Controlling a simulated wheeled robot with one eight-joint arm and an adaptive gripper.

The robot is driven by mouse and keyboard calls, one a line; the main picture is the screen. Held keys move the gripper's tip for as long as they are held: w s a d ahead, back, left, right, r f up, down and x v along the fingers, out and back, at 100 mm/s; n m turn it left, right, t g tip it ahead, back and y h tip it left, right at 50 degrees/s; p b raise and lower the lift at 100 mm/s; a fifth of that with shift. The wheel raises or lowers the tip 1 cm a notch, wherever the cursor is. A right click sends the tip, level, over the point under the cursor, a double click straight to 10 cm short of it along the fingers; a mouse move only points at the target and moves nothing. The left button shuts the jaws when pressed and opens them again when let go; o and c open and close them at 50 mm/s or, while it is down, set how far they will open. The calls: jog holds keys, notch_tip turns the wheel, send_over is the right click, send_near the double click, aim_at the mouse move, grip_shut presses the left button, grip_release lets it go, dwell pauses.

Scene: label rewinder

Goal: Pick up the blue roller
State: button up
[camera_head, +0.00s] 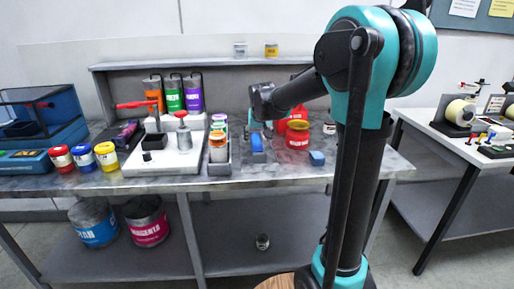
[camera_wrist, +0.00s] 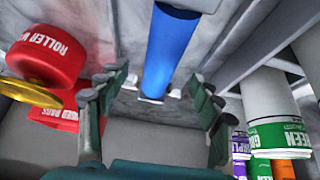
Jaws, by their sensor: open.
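The blue roller (camera_wrist: 172,48) is a long blue cylinder in the upper middle of the wrist view. In the head view a blue piece (camera_head: 257,142), which looks like the roller, stands on the bench under my arm's end. My gripper (camera_wrist: 156,80) is open, with one finger on each side of the roller's line. I see no finger touching the roller. In the head view my gripper (camera_head: 256,124) is small and partly hidden, just above the blue piece.
A narrow rack of small bottles (camera_head: 218,150) is close on the left.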

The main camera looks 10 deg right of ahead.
aim_at(257, 143)
jog(key=shift+x, duration=2.3)
jog(key=shift+a, duration=0.1)
jog(key=shift+c, duration=0.5)
grip_shut()
